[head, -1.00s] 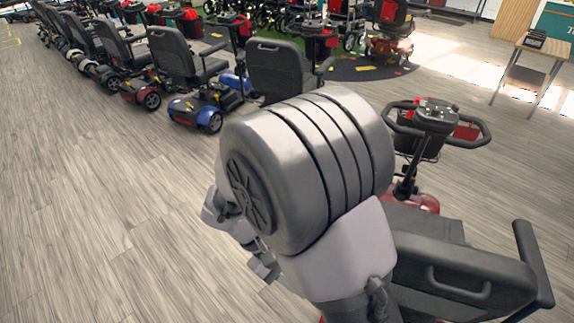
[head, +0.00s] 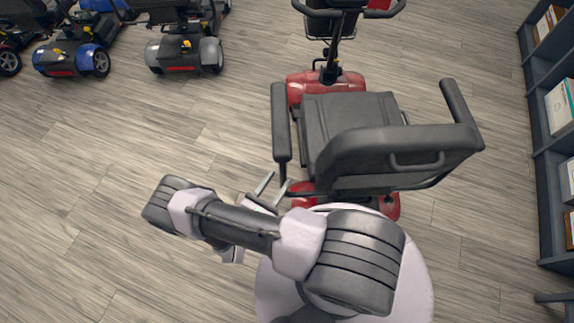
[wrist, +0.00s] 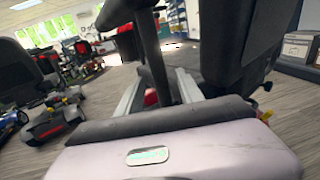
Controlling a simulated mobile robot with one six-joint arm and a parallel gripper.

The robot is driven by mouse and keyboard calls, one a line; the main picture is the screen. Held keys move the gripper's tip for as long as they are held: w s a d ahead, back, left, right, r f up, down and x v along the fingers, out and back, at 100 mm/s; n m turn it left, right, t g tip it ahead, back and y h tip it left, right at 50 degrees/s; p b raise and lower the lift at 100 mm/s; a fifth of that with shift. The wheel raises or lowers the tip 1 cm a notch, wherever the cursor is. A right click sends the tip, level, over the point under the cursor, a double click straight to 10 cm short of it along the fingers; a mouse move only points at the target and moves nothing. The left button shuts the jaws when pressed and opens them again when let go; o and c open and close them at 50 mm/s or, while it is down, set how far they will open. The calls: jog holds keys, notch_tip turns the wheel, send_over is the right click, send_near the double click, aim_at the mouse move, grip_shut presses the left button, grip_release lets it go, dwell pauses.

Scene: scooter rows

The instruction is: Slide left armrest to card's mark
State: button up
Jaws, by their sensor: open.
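The red scooter's black seat (head: 350,115) and backrest (head: 400,150) are right of and beyond my gripper in the head view. The left armrest (head: 281,122) is a dark bar along the seat's left side. My gripper (head: 272,188) is open, just behind the armrest's rear end. In the wrist view, a dark upright part (wrist: 155,60), apparently of the armrest, shows between the two pale fingers (wrist: 158,88). I cannot tell whether they touch it. The backrest (wrist: 240,45) is close on the right. I can make out no card or mark.
The right armrest (head: 460,101) stands beyond the backrest. The scooter's handlebar (head: 348,8) is ahead. Blue (head: 73,58) and grey (head: 186,52) scooters stand at upper left. Shelves (head: 545,130) line the right side. Open wood floor lies to the left.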

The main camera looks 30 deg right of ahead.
jog(key=b+x, duration=0.1)
jog(key=x, duration=0.6)
jog(key=shift+r, duration=0.1)
grip_shut()
dwell(1.1)
